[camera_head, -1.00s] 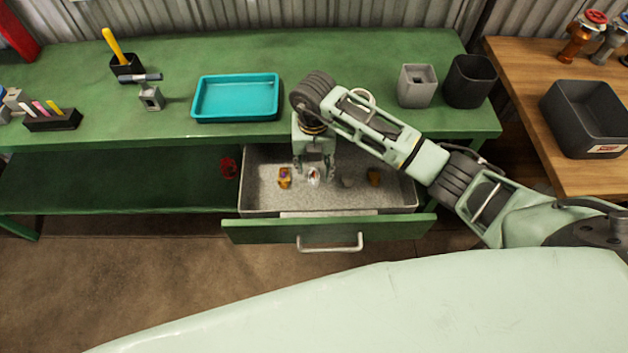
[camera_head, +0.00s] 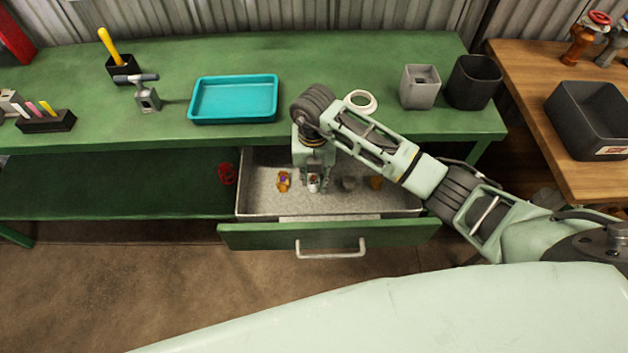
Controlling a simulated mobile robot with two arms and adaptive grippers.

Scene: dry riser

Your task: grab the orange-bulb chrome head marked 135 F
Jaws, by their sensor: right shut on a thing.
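The open drawer (camera_head: 268,203) under the green bench holds several small heads. My right gripper (camera_head: 313,186) points down into it and is shut on a small chrome head (camera_head: 313,183) with a reddish spot; its marking is too small to read. A brass head with a purple spot (camera_head: 284,181) lies to the left of the gripper. A grey head (camera_head: 348,183) and a brass-orange head (camera_head: 376,183) lie to the right. My left gripper is not in view.
A teal tray (camera_head: 234,121) sits on the bench above the drawer. A white ring (camera_head: 361,101), a grey holder (camera_head: 420,87) and a dark cup (camera_head: 472,82) stand right of it. A dark bin (camera_head: 590,120) is on the wooden table.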

